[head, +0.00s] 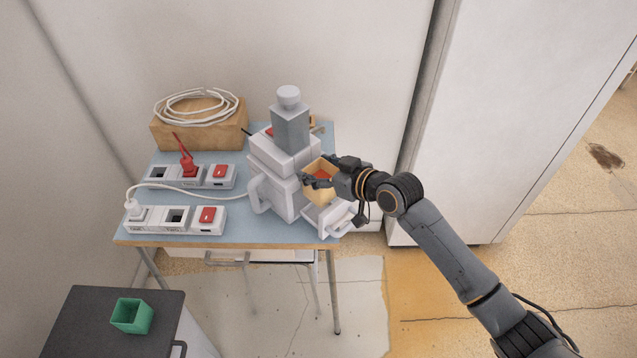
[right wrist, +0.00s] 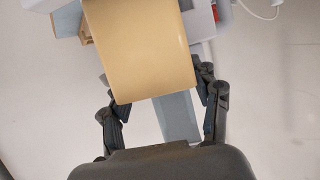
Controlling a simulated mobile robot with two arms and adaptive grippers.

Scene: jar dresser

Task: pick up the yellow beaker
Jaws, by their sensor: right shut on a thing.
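The yellow beaker (head: 315,190) is a square, open-topped box, with something reddish showing inside. It is at the right side of the white dresser (head: 280,185), above an open white drawer (head: 331,216). My right gripper (head: 320,182) reaches in from the right and is shut on the beaker. In the right wrist view the yellow beaker (right wrist: 143,48) fills the space between the two fingers of the right gripper (right wrist: 160,92). I cannot tell whether the beaker still touches the drawer. My left gripper is not in view.
A grey jar (head: 291,125) stands on the dresser. The blue table (head: 225,182) also holds power strips (head: 173,219), a cable coil (head: 200,105) and a wooden box (head: 195,135). A green beaker (head: 132,316) stands on a dark cabinet (head: 88,315). Floor at the right is free.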

